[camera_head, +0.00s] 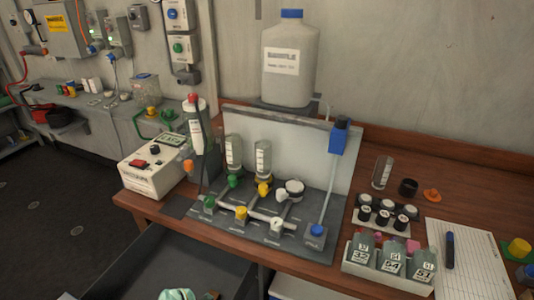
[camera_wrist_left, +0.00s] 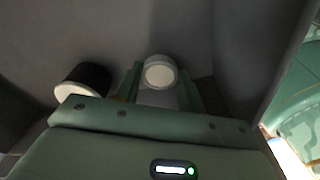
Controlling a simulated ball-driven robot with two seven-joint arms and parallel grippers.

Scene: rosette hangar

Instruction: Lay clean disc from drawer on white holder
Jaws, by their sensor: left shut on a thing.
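The white holder (camera_head: 291,188) stands on the grey manifold at the back right, behind the white valve (camera_head: 276,227). The drawer (camera_head: 185,262) is open below the bench front; its dark inside is mostly bare in the head view. In the left wrist view, my left gripper (camera_wrist_left: 160,88) has its green fingers shut on a pale round piece (camera_wrist_left: 159,74) with a flat white face, inside dark grey walls. I take it for the disc; whether it is clean I cannot tell. My right gripper is not in view.
A dark-sided round container with a white face (camera_wrist_left: 80,84) is left of my fingers. On the bench are a boxy white instrument (camera_head: 150,172), inverted bottles (camera_head: 264,158), a bottle rack (camera_head: 388,275) and a paper sheet (camera_head: 470,262). A large jug (camera_head: 290,62) stands behind.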

